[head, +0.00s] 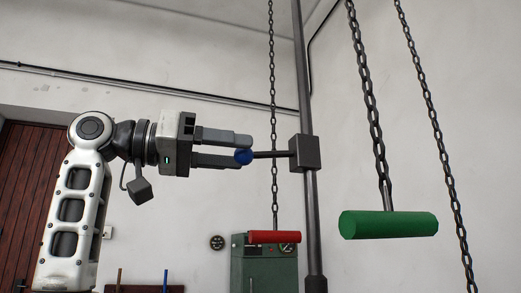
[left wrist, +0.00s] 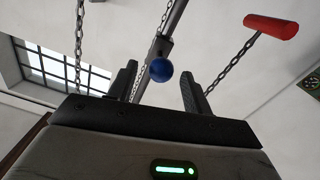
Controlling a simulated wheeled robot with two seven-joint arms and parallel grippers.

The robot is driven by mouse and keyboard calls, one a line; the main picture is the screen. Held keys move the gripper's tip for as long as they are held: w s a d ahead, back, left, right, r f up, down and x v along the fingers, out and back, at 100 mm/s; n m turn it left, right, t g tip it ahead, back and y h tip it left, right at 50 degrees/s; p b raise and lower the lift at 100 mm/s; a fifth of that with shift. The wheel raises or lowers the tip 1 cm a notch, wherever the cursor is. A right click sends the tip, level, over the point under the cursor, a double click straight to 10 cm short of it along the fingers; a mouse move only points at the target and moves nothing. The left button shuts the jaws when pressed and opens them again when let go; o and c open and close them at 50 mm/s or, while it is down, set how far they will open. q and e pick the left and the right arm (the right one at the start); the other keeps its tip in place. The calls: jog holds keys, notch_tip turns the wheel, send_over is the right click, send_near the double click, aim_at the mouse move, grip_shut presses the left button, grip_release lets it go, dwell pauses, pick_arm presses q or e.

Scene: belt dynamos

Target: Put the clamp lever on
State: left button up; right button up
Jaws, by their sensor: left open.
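The clamp lever is a dark rod (head: 270,154) with a blue ball knob (head: 244,157) on its left end. It sticks out to the left from a dark clamp block (head: 305,153) on an upright pole. My left gripper (head: 245,150) is open, with its fingertips at the blue knob. In the left wrist view the knob (left wrist: 160,70) shows between the two open fingers (left wrist: 157,85), with gaps on both sides. I cannot tell whether a finger touches it. My right gripper is not in view.
A green handle (head: 388,224) hangs on a chain at the right. A red handle (head: 274,237) hangs on a chain below the lever, and it also shows in the left wrist view (left wrist: 271,26). Another chain (head: 435,120) hangs at far right. A green cabinet (head: 262,272) stands behind.

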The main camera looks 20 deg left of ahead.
aim_at(261, 155)
pick_arm(q)
jog(key=x, duration=0.5)
jog(key=shift+d+p, duration=0.1)
jog(key=shift+p, duration=0.3)
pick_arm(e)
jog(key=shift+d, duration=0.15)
